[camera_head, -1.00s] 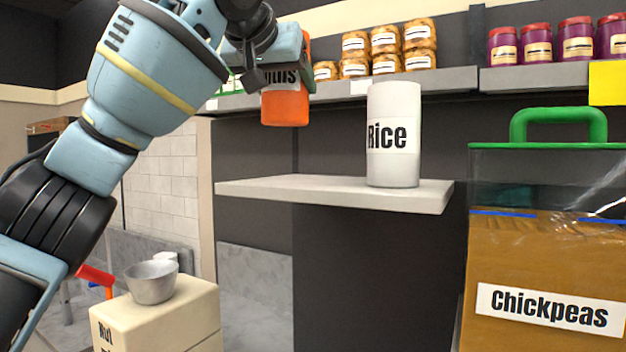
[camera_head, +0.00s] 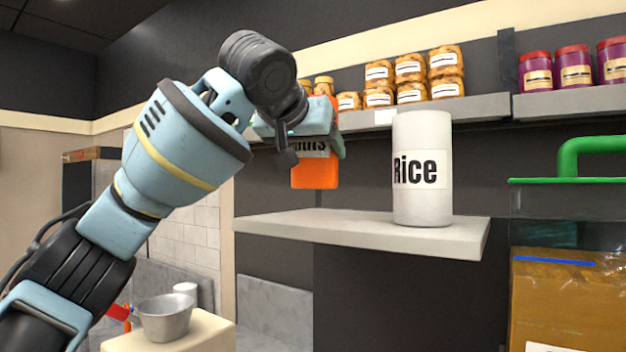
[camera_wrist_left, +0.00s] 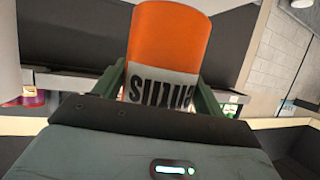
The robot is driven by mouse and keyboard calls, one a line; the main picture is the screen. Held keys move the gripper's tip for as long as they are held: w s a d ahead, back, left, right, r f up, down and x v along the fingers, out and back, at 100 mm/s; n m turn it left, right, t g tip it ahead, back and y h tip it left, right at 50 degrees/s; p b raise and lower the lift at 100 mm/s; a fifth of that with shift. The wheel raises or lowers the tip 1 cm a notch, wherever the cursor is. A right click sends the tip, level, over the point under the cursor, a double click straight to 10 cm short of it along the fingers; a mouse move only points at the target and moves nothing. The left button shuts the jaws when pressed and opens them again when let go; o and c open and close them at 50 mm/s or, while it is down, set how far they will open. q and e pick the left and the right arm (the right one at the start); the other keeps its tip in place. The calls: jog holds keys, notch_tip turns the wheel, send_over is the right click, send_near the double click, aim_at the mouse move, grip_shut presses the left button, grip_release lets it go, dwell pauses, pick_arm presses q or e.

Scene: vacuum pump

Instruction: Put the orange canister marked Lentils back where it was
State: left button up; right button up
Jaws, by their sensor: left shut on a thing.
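The orange canister (camera_head: 315,172) marked Lentils hangs in my left gripper (camera_head: 318,145), above the left part of a grey shelf (camera_head: 350,229). A gap shows between the canister's lower end and the shelf top. In the left wrist view the canister (camera_wrist_left: 168,45) sits between the two green fingers, its label upside down in that picture. The gripper and wrist hide its upper part in the head view. My right gripper is not in view.
A white Rice canister (camera_head: 421,190) stands upright on the right part of the shelf. The shelf's left part is bare. An upper shelf (camera_head: 440,112) holds several cookie jars and purple jars. A metal bowl (camera_head: 165,318) is lower left.

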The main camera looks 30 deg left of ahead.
aim_at(306, 168)
pick_arm(q)
jog(key=shift+s+f, duration=0.15)
jog(key=shift+f, duration=2.05)
jog(key=o, duration=1.9)
jog(key=shift+f, duration=0.15)
jog(key=v, duration=1.2)
